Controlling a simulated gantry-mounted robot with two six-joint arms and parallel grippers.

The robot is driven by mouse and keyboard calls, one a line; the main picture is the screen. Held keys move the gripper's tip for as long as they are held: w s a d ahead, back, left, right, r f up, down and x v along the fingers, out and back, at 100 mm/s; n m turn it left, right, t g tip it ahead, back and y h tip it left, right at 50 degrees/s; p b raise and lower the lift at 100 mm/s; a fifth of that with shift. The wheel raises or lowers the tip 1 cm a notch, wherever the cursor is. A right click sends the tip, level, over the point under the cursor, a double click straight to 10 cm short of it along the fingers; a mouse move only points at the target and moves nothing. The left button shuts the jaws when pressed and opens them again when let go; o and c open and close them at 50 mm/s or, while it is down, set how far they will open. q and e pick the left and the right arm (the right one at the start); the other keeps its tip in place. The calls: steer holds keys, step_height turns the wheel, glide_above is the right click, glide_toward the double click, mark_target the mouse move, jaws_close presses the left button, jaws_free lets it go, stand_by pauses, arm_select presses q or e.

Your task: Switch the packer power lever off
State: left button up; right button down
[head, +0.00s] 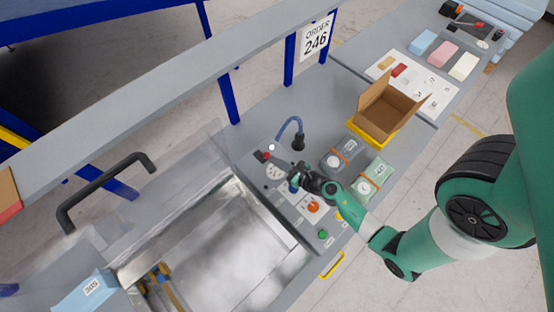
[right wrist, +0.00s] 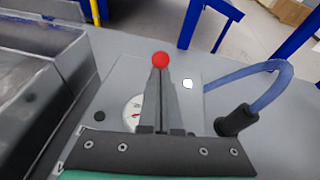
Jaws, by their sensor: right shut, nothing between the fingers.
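The power lever's red ball knob (head: 266,154) is at the far end of the packer's grey control panel (head: 290,205) in the head view. In the right wrist view the red knob (right wrist: 160,59) appears just beyond my fingertips; whether they touch it I cannot tell. My right gripper (head: 294,174) is shut and empty over the panel, near the round gauge (head: 275,172). The shut fingers (right wrist: 161,75) also show in the right wrist view and hide the lever's lower part and part of the gauge (right wrist: 132,110). My left gripper is not in view.
A blue hose (head: 287,123) with a black base rises beside the lever. An orange knob (head: 313,207) and a green button (head: 322,234) sit nearer on the panel. An open metal basin (head: 215,250) lies left. Pouches and an open carton (head: 392,107) stand right.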

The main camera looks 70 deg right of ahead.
steer(key=shift+w+r, duration=0.1)
steer(key=shift+r, duration=0.05)
steer(key=shift+w+d+r+p, duration=0.4)
steer(key=shift+w+r+p, duration=0.3)
steer(key=shift+p, duration=0.3)
steer(key=shift+w+d+r+p, duration=0.4)
steer(key=shift+w+r+p, duration=0.1)
steer(key=shift+w, duration=0.1)
steer(key=shift+w+d+r+p, duration=0.35)
steer(key=shift+w+p, duration=0.15)
steer(key=shift+w, duration=0.1)
steer(key=shift+w+d, duration=0.45)
steer(key=shift+w, duration=0.4)
steer(key=shift+r, duration=0.15)
steer(key=shift+r+p, duration=0.7)
steer(key=shift+p, duration=0.3)
